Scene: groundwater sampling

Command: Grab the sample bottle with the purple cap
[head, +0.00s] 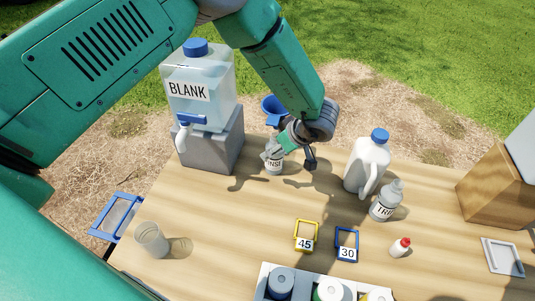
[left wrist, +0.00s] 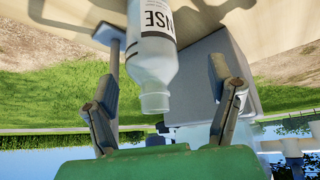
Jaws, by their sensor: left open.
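I cannot make out a purple cap in either view. A rack (head: 263,284) at the bottom edge of the head view holds several bottles: one with a dark bluish cap (head: 282,279), one with a green cap (head: 328,289) and one with a yellow cap (head: 377,296), partly cut off. My left gripper (head: 291,153) is far from the rack, at the back of the table by a white rinse bottle (head: 274,165). In the left wrist view my left gripper (left wrist: 163,88) is open, with the rinse bottle (left wrist: 153,55) showing between its fingers, not gripped.
A BLANK water container (head: 201,105) stands on a grey block (head: 210,147). A white jug (head: 368,163), an IRI-labelled bottle (head: 386,202), a red-capped dropper bottle (head: 400,247), yellow (head: 306,232) and blue (head: 347,240) tags and a clear cup (head: 151,239) stand about.

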